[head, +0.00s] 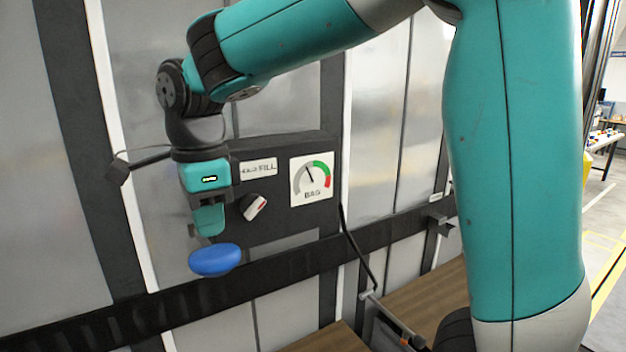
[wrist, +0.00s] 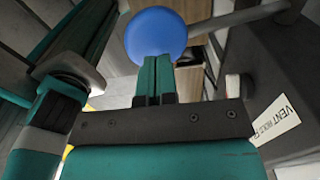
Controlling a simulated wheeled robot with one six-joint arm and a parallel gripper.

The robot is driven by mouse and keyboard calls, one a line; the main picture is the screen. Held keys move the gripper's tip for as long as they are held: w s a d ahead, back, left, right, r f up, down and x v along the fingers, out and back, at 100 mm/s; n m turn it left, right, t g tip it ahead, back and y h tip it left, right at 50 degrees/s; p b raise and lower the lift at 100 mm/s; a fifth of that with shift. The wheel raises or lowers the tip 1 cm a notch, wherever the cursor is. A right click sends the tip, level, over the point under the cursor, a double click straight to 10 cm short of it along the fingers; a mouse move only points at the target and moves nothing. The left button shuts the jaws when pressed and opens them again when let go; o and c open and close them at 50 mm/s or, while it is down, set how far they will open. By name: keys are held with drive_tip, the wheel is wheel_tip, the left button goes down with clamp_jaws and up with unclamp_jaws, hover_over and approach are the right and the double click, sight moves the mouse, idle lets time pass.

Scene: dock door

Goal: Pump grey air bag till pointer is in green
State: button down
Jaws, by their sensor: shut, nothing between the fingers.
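A dark panel (head: 285,225) on the wall carries a white gauge (head: 312,180) marked BAG. Its pointer leans up and slightly left, in the grey part of the arc near the start of the green; red lies at the right. My gripper (head: 210,234) is shut and empty, pointing down just above a round blue knob (head: 215,260). The wrist view shows the blue knob (wrist: 156,35) just beyond my fingertips (wrist: 155,68); contact is unclear. I cannot make out the grey air bag.
A black hose (head: 357,248) runs down from the panel toward wooden crates (head: 425,297). A black rail (head: 270,265) crosses the wall below the panel. In the wrist view, the VENT HOLD label (wrist: 275,120) lies to the right. Open floor (head: 603,260) shows at far right.

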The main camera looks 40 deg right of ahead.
sight(213, 248)
drive_tip(key=shift+f, duration=0.1)
drive_tip(key=shift+f+b, duration=2.65)
drive_tip(key=shift+f, duration=1.3)
drive_tip(key=shift+r, duration=0.2)
wheel_tip(213, 248, up, 8)
drive_tip(key=p, duration=0.7)
drive_tip(key=shift+p, duration=0.3)
wheel_tip(213, 248, up, 5)
drive_tip(key=p, duration=0.4)
